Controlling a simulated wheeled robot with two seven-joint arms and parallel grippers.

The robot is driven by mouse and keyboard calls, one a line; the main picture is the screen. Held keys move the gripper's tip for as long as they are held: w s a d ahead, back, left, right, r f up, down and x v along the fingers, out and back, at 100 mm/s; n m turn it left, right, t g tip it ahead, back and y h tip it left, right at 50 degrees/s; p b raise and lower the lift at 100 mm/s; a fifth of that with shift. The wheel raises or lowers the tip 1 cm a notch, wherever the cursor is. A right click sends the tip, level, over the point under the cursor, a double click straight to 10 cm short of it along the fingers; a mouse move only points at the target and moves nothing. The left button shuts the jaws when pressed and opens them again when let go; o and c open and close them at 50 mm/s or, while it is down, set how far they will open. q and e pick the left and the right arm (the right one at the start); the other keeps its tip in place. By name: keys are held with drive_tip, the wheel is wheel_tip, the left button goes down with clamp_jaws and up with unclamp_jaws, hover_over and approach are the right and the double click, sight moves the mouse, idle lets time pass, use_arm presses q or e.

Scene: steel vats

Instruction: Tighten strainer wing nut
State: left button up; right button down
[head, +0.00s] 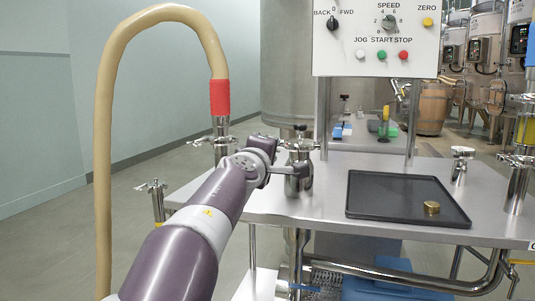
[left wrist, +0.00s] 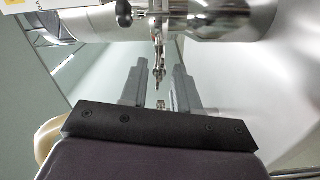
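The strainer (head: 298,182) is a steel body with a clamp at its top, standing at the left part of the steel table in the head view. In the left wrist view its shiny steel body (left wrist: 222,18) runs across the top. A small steel wing nut and bolt (left wrist: 158,76) point toward the gripper there. My left gripper (left wrist: 162,80) is open, with one dark finger on each side of the wing nut; I see no clear contact. In the head view my left arm hides part of the strainer, and the fingers are hard to make out. My right gripper is not in view.
A black tray (head: 385,205) with a brass piece (head: 432,208) lies on the table (head: 320,205). A beige hose with a red cuff (head: 220,98) joins a steel fitting left of the strainer. A control panel (head: 376,38) stands behind. Steel fittings (head: 461,163) stand at right.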

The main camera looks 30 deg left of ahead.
use_arm(q)
drive_tip(key=b+v, duration=0.2)
drive_tip(key=v, duration=1)
drive_tip(key=shift+s, duration=0.3)
